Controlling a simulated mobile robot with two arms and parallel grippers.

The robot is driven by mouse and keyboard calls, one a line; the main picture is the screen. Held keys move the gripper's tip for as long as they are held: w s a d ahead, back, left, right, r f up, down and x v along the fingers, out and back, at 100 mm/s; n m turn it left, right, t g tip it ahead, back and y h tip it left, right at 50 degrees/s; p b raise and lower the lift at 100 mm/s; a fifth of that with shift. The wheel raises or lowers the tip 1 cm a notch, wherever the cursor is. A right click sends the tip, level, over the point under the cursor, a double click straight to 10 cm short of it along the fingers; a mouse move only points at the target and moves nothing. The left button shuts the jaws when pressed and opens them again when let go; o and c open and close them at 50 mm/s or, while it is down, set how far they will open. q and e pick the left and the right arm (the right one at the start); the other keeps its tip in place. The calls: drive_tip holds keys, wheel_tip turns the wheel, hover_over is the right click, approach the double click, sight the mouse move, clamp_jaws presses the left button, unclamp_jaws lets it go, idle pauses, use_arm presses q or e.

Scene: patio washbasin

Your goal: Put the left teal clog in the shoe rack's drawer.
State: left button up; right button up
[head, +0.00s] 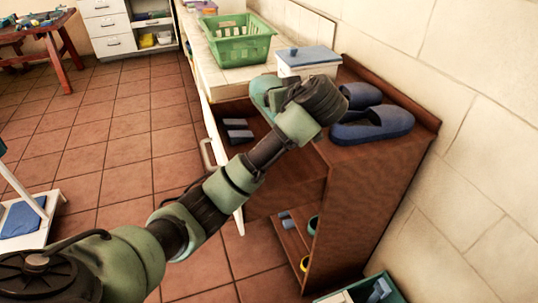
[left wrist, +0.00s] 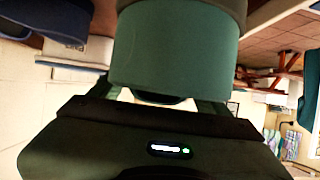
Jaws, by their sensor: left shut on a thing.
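My left gripper (head: 284,94) is above the shoe rack (head: 345,165), near its open drawer. It is shut on the teal clog (head: 265,88), which sticks out to the left of my dark wrist. Most of the clog is hidden by my wrist in the head view. The drawer (head: 204,112) is pulled out to the left, its white front and handle showing. Dark items (head: 237,130) lie inside it. My right gripper is not in view.
Blue slippers (head: 372,125) stand on the rack top, beside a white box with a blue lid (head: 306,64). A green basket (head: 232,42) sits on the counter behind. Lower shelves hold more items. A crate (head: 355,291) stands on the floor; open tiled floor lies left.

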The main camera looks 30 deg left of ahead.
use_arm(q)
drive_tip(key=shift+w+f, duration=0.1)
drive_tip(key=shift+f, duration=0.25)
wheel_tip(320, 180, down, 20)
drive_tip(key=shift+a+r, duration=0.15)
drive_tip(key=shift+r, duration=0.1)
drive_tip(key=shift+f+b, duration=0.3)
drive_tip(key=shift+f, duration=0.3)
drive_tip(key=o, duration=1.7)
drive_tip(key=shift+o, duration=0.2)
drive_tip(key=shift+r, duration=0.2)
drive_tip(key=shift+r+p, duration=0.55)
drive_tip(key=v, duration=1.2)
